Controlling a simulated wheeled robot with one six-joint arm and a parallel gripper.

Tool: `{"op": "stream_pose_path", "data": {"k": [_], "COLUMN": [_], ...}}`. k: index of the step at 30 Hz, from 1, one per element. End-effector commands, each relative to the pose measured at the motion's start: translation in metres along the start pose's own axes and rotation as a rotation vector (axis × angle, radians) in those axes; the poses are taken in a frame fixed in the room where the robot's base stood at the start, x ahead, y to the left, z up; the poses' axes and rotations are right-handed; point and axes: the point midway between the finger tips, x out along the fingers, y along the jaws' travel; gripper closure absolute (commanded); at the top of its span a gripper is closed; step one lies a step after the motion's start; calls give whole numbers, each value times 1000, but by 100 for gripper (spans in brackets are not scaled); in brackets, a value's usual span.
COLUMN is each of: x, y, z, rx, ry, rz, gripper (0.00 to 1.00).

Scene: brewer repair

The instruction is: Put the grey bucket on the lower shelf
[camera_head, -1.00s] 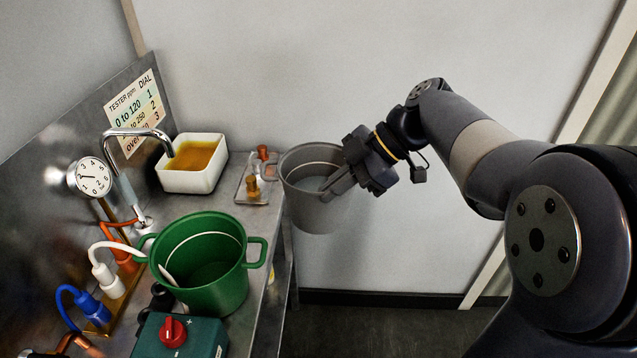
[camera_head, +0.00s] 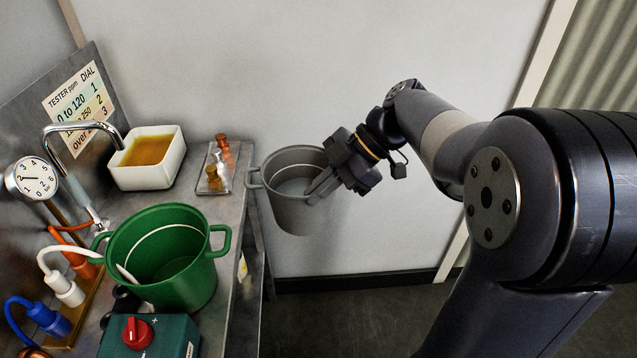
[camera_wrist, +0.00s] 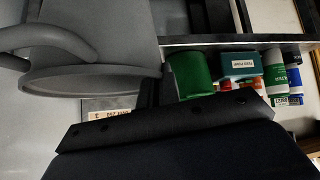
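The grey bucket (camera_head: 296,214) hangs upright in the air just right of the bench's far end, with a side handle on its left. My gripper (camera_head: 318,193) is shut on the bucket's rim at its right side. In the wrist view, the bucket (camera_wrist: 95,40) appears upside down at the left, with a handle in front. The lower shelf is under the bench; only a narrow part of the space below the bench top shows, and I cannot make out the shelf surface clearly.
On the metal bench (camera_head: 228,225) stand a green bucket (camera_head: 195,285), a white basin (camera_head: 160,178) with amber liquid, a small tray (camera_head: 205,185) with fittings, and a teal box (camera_head: 175,343) with a red knob. Several bottles (camera_wrist: 276,70) show in the wrist view. Floor right of the bench is clear.

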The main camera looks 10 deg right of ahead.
Motion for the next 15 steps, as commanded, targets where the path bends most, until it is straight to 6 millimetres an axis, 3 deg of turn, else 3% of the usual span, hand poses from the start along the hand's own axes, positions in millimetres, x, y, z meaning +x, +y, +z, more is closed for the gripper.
{"op": "stream_pose_path", "data": {"k": [15], "x": [36], "y": [-10], "z": [34], "rx": [1], "ry": [1], "rz": [1], "gripper": [100]}}
